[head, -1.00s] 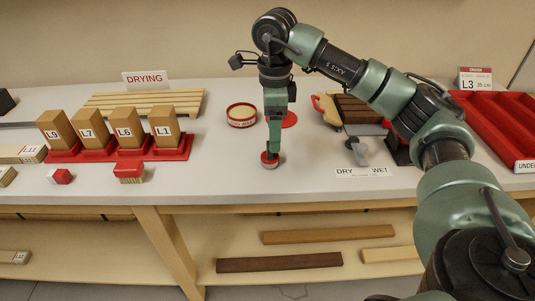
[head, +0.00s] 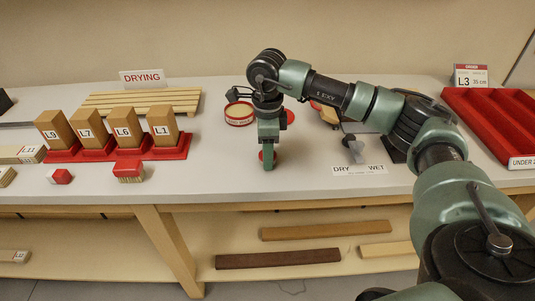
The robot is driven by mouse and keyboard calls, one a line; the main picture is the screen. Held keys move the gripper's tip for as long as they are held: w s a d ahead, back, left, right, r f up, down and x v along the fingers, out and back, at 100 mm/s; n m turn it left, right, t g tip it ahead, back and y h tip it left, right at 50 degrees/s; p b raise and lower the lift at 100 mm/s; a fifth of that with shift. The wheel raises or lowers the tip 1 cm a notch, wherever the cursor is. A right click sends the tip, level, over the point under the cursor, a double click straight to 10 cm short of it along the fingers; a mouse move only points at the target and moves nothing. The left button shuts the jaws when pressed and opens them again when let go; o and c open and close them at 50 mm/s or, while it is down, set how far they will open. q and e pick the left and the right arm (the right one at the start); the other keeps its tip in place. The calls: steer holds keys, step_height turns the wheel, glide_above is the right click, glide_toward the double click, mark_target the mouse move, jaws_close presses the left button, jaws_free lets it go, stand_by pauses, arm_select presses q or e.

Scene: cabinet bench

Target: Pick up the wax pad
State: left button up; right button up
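A small round red pad (head: 275,156), which I take to be the wax pad, stands on the bench near its front edge. My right gripper (head: 268,162) points straight down at it, and a finger crosses in front of the pad, hiding its middle. Red shows on both sides of the finger. The fingers line up in this view, so I cannot tell whether they are closed on the pad or apart. The pad appears to be at bench level. My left gripper is not in view.
A round red-rimmed tin (head: 240,115) stands behind and left of the pad. A red stand (head: 85,156) with several labelled blocks is further left. A grey tool (head: 356,150) and a DRY/WET label (head: 358,170) lie to the right, before a red tray (head: 490,120).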

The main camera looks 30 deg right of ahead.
steer(key=c, duration=0.7)
steer(key=shift+c, duration=0.2)
steer(key=shift+r, duration=0.1)
step_height(320, 180, up, 11)
steer(key=shift+r+b, duration=0.2)
steer(key=shift+b, duration=0.15)
step_height(320, 180, up, 8)
steer(key=p, duration=0.2)
steer(key=shift+r, duration=0.25)
steer(key=o, duration=0.8)
steer(key=shift+c, duration=0.2)
steer(key=c, duration=0.6)
